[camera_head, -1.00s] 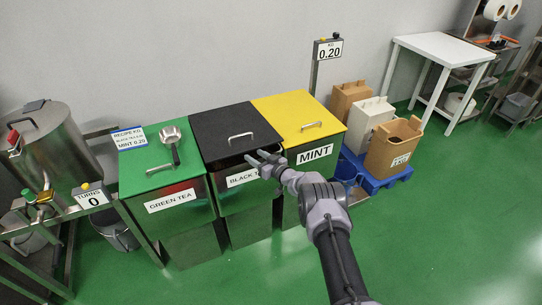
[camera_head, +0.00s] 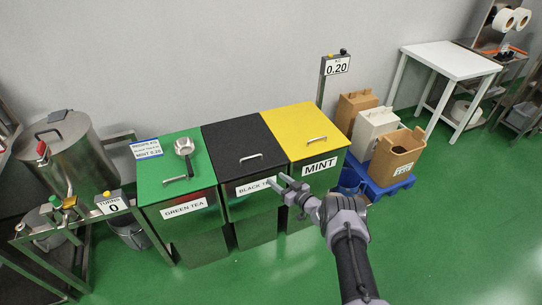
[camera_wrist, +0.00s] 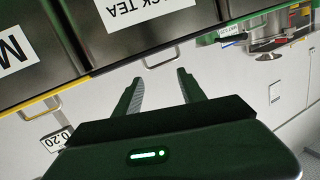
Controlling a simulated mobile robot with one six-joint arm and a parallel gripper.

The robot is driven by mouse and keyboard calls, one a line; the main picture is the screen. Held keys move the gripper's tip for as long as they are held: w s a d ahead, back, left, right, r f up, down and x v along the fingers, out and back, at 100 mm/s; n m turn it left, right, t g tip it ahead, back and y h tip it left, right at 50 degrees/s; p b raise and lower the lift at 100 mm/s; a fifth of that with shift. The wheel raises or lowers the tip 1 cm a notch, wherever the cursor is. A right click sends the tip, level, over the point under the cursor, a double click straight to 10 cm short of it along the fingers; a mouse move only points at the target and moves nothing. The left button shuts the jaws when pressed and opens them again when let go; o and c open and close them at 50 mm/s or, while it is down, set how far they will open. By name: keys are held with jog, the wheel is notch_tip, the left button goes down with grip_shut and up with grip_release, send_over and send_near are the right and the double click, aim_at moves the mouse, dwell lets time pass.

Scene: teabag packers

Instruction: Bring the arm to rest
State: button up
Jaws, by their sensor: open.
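My gripper (camera_head: 281,184) is open and empty, with its fingers apart, in front of the black tea bin near its label. My arm reaches up to it from the bottom of the head view. The wrist view shows the two open fingers (camera_wrist: 161,85) with nothing between them. That view is turned upside down, with the bin fronts at its top. The black tea bin's lid (camera_head: 238,142) lies flat and closed. My gripper seems apart from the bin, though the exact gap cannot be told.
The green tea bin (camera_head: 170,180) carries a metal scoop (camera_head: 184,147). The mint bin's yellow lid (camera_head: 300,130) is closed. A scale display (camera_head: 337,66) reads 0.20. Cartons stand on a blue pallet (camera_head: 378,187) at right. Green floor (camera_head: 450,240) is clear at lower right.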

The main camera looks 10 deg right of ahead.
jog(key=s+a+r+g+y+b, duration=0.1)
jog(key=a+r+g+y+b, duration=0.3)
jog(key=r, duration=0.7)
jog(key=a+r+g+h, duration=0.1)
jog(key=a+r+g, duration=0.1)
jog(key=a+r, duration=0.6)
jog(key=s+a+r+m+g+h+b, duration=0.1)
jog(key=s+a+r+g+b, duration=0.15)
jog(key=s+r, duration=1)
jog(key=s+r+m+g+h+b, duration=0.1)
jog(key=s+r+h, duration=0.1)
jog(key=s, duration=0.6)
jog(key=s+r+m+g+h+b, duration=0.1)
jog(key=s+r+m, duration=0.15)
jog(key=s, duration=0.45)
jog(key=s+d+f+m+t+h+b, duration=0.1)
jog(key=s+d+f+m+h, duration=0.1)
jog(key=s, duration=0.7)
jog(key=s+d+f+m+t+h+b, duration=0.1)
jog(key=s+d+f+m+h, duration=0.1)
jog(key=s+d, duration=0.3)
jog(key=s+h, duration=0.1)
jog(key=s, duration=0.3)
jog(key=shift+s+d+b, duration=0.2)
jog(key=shift+s+b, duration=0.05)
jog(key=shift+b, duration=0.15)
jog(key=shift+d, duration=0.1)
